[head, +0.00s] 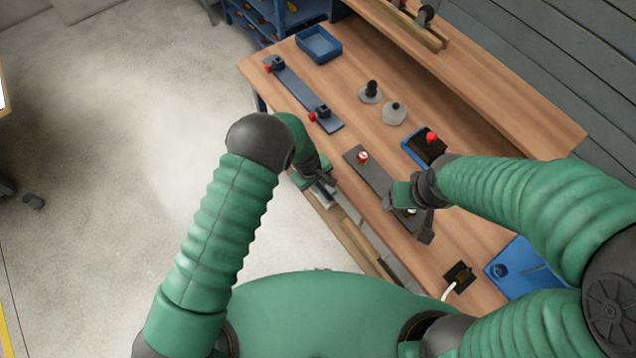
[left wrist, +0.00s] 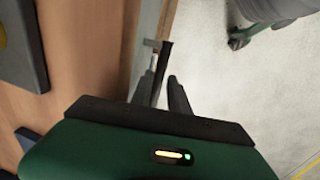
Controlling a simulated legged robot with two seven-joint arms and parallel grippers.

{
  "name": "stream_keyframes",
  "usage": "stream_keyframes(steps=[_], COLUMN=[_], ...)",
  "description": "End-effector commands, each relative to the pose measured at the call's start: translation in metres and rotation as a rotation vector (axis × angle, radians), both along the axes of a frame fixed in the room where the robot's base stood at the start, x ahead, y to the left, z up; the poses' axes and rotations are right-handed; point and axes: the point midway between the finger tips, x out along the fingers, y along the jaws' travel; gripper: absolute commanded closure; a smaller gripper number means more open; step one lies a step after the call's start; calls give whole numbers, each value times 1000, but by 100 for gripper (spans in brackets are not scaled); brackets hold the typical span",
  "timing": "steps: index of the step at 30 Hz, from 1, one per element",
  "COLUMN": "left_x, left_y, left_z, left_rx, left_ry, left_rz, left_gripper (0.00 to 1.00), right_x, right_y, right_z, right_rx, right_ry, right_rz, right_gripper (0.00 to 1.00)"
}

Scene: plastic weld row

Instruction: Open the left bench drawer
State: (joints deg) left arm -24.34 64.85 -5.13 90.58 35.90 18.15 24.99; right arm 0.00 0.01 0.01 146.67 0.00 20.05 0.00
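My left gripper (head: 324,192) is low at the front edge of the bench (head: 455,140), on its left part. In the left wrist view its fingers (left wrist: 162,88) are apart. A dark bar with a pale metal end, which looks like the drawer handle (left wrist: 164,58), lies between or just beyond them, with a gap to the right finger. I cannot tell if the left finger touches it. The drawer front is largely hidden by my gripper and the bench edge. My right gripper (head: 418,222) hovers over or near a dark grey plate (head: 375,175); its fingers are unclear.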

Motion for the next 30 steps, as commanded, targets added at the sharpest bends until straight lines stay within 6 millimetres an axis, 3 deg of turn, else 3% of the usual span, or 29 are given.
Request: stream_keyframes(steps=[1, 4, 30], left_x=[-1, -1, -5], left_y=[-1, -1, -5], left_z=[1, 1, 2], left_rx=[1, 1, -4], left_ry=[-1, -1, 7], left_rz=[-1, -1, -6], left_gripper=[87, 100, 100], right_x=[0, 0, 0], right_y=[0, 0, 0], right_z=[0, 0, 1], right_rx=[0, 0, 0], right_ry=[0, 0, 0], right_rz=[0, 0, 0], right_gripper=[30, 30, 30])
